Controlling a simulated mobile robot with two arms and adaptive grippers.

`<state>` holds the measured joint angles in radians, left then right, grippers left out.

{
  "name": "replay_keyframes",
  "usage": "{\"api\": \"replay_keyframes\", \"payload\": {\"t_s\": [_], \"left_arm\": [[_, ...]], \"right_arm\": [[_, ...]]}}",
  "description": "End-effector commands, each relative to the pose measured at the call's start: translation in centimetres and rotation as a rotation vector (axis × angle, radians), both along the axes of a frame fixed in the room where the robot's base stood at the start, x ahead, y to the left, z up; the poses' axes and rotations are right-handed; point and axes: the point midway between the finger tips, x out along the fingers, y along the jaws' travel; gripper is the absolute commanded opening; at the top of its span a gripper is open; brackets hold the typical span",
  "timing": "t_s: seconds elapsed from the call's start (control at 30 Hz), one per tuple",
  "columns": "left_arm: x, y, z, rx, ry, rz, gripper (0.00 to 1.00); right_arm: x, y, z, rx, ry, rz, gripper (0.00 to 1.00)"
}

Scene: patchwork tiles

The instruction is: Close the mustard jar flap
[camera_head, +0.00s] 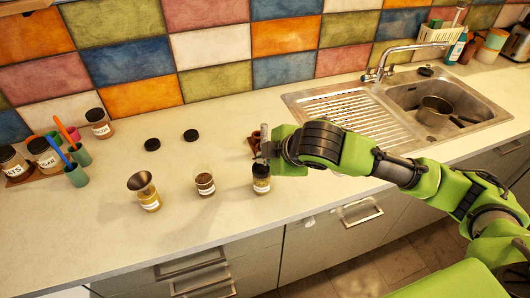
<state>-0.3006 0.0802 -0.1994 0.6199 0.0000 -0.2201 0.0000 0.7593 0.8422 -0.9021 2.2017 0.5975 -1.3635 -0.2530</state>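A small jar (261,185) with yellowish contents, a pale label and a black top stands upright near the counter's front edge. It may be the mustard jar, but its label is too small to read. My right gripper (265,155) is directly above and behind this jar, with its fingers pointing down close to the black top. I cannot tell whether they touch it or how far apart they are. My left gripper is not in view.
Two loose black lids (152,144) (190,135) lie behind the jars. Labelled jars (45,155) and green cups (76,175) with utensils stand at the left. A sink (445,97) with a pot (434,111) is at the right. The counter's front left is clear.

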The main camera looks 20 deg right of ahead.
Motion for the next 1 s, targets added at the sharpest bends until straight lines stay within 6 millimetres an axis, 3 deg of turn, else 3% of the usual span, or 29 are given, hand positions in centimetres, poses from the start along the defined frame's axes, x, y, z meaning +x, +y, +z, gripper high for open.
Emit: {"api": "replay_keyframes", "payload": {"t_s": [0.03,0.6,1.0], "left_arm": [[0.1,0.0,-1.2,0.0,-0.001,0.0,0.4],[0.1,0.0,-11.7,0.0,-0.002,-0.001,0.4],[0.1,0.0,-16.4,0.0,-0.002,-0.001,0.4]], "right_arm": [[-0.5,0.3,-1.1,-0.013,-0.038,0.004,0.0],[-2.6,1.0,-4.9,-0.193,-0.52,-0.001,0.0],[-2.9,1.0,-5.8,-0.268,-0.714,-0.003,0.0]]}}
